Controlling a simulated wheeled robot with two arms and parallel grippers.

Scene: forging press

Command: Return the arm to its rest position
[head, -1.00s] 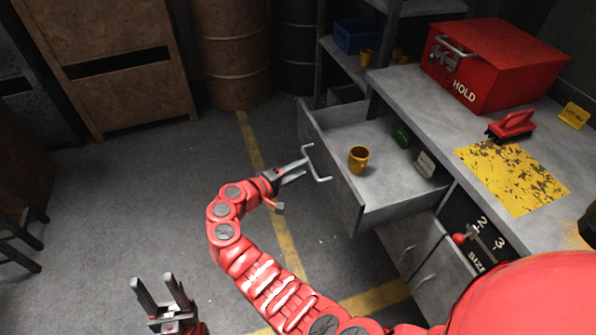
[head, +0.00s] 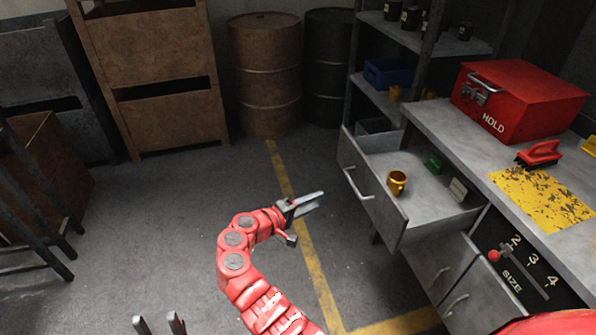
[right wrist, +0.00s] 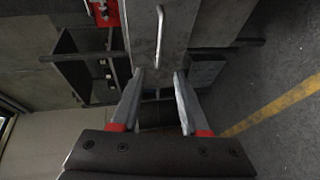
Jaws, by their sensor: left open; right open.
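My right arm is red and segmented, and its gripper (head: 322,199) is open and empty in the air, left of the open drawer (head: 400,220). A clear gap separates its fingertips from the drawer handle (head: 358,184). In the right wrist view the two fingers (right wrist: 160,74) are spread apart, with a grey drawer front and its handle (right wrist: 159,38) beyond them. My left gripper (head: 158,322) shows only its fingertips at the bottom edge of the head view; they are apart with nothing visible between them.
The drawer holds a yellow mug (head: 396,183), a green item (head: 433,162) and a pale block (head: 458,189). The grey bench (head: 450,125) carries a red HOLD box (head: 520,100) and a red-handled brush (head: 539,153). Barrels (head: 265,75) stand behind. The floor (head: 180,220) on the left is open.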

